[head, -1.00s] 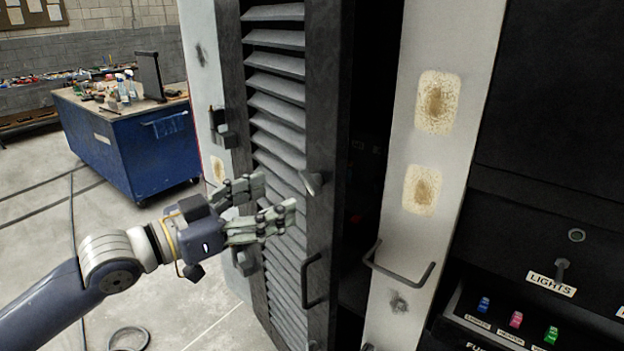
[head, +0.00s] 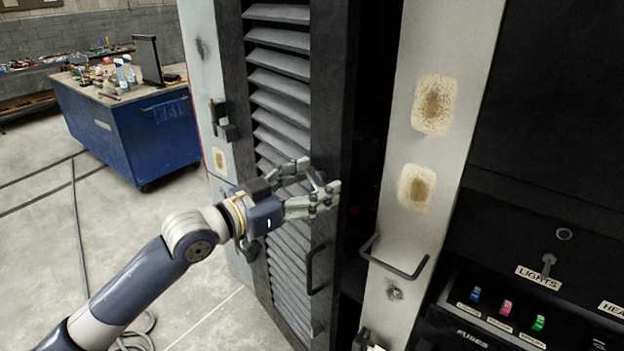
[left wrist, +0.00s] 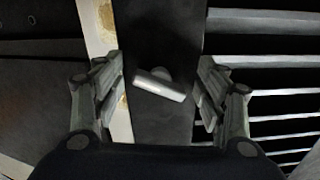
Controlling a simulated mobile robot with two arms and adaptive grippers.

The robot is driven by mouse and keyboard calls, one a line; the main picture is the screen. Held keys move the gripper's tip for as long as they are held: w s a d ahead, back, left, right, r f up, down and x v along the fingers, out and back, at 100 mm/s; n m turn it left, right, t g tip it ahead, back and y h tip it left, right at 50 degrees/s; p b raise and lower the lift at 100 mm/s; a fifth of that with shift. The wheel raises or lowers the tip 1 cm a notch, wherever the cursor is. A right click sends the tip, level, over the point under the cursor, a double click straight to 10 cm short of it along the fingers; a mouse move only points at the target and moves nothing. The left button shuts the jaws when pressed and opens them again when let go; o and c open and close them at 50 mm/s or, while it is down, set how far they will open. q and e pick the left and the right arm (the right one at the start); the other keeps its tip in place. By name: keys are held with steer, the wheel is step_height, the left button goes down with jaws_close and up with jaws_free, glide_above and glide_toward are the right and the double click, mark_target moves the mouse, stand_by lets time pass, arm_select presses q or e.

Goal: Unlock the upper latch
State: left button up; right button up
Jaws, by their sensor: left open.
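The upper latch is a short pale metal lever on the dark frame of the louvred door (head: 320,90). The lever (left wrist: 160,85) shows in the left wrist view, slightly tilted. My left gripper (head: 328,190) is open in front of the door frame, with its fingers around the latch's place and hiding it in the head view. In the left wrist view the fingers of my left gripper (left wrist: 160,88) stand apart on both sides of the lever, with gaps to each side. My right gripper is not in view.
A dark pull handle (head: 313,270) is on the door below my left gripper. A grey bar handle (head: 393,262) sits on the pale post to the right. A switch panel (head: 510,315) is at the lower right. A blue workbench (head: 140,130) stands at the back left.

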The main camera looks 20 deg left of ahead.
arm_select(q)
steer(key=c, duration=1.1)
